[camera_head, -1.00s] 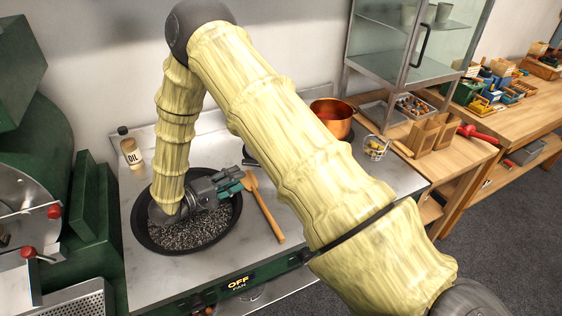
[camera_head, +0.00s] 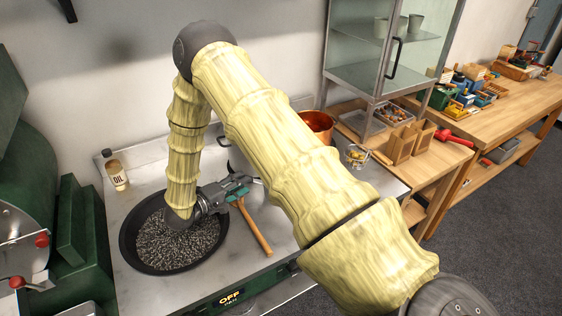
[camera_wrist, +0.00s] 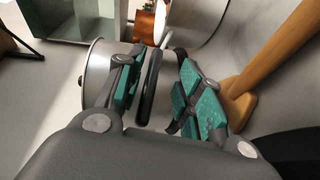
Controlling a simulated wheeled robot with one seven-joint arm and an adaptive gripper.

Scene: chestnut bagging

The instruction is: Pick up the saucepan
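In the wrist view a steel saucepan (camera_wrist: 205,22) shows at the top, cut off by the frame edge. Its dark handle (camera_wrist: 149,90) runs toward me between the fingers of my gripper (camera_wrist: 160,88). The fingers are open, with teal pads on both sides of the handle. The left finger is close to the handle, and a gap shows on the right; I cannot tell whether the left one touches. In the head view my gripper (camera_head: 238,186) is low over the counter at the right rim of the dark pan, and my arm hides most of the saucepan.
A wooden utensil (camera_head: 254,226) lies beside my gripper. A wide pan of dark bits (camera_head: 125,250) sits to its left. A steel cylindrical vessel (camera_wrist: 97,82) stands left of the fingers. A copper pot (camera_head: 319,124) is farther back.

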